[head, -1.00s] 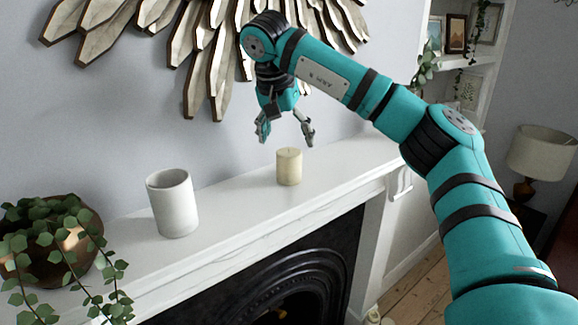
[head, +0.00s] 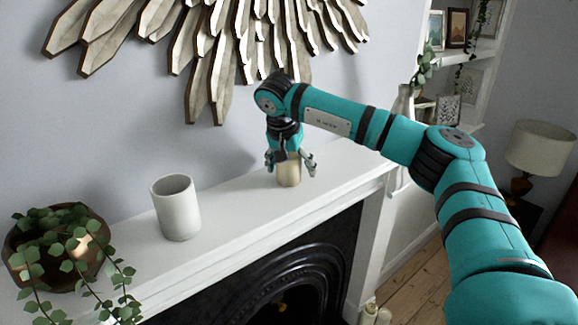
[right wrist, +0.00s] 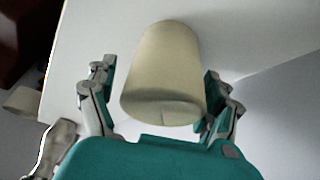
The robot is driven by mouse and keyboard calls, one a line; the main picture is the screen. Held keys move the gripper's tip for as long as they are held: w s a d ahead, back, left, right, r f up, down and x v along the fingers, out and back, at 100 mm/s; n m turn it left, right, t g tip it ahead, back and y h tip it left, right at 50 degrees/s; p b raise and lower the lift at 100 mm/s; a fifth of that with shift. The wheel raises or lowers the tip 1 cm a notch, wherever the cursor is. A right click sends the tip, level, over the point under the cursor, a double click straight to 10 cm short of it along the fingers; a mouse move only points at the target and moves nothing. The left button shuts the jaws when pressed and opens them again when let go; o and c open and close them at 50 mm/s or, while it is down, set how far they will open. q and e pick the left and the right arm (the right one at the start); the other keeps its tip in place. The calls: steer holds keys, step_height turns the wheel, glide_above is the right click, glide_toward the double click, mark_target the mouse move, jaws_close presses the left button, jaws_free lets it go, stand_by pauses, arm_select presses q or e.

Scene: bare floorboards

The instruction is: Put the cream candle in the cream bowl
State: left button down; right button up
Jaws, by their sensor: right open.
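The cream candle (head: 289,174), a short upright cylinder, stands on the white mantel. My right gripper (head: 290,164) points down over it, with open fingers on either side of the candle. In the right wrist view the candle (right wrist: 162,75) fills the space between the spread fingers, with a gap visible at the left finger; contact on the right is unclear. A white, open-topped, cup-like vessel (head: 177,210) stands left of the candle; I see no other pale bowl. My left gripper is not in view.
The white mantel (head: 236,206) is clear between the vessel and the candle. A trailing plant in a brown bowl (head: 22,236) stands at the left end. A wooden sunburst decoration (head: 205,60) hangs on the wall behind. The dark fireplace (head: 290,265) is below.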

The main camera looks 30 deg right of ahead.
steer(key=c, duration=1.4)
steer(key=shift+r, duration=0.1)
steer(key=shift+c, duration=0.7)
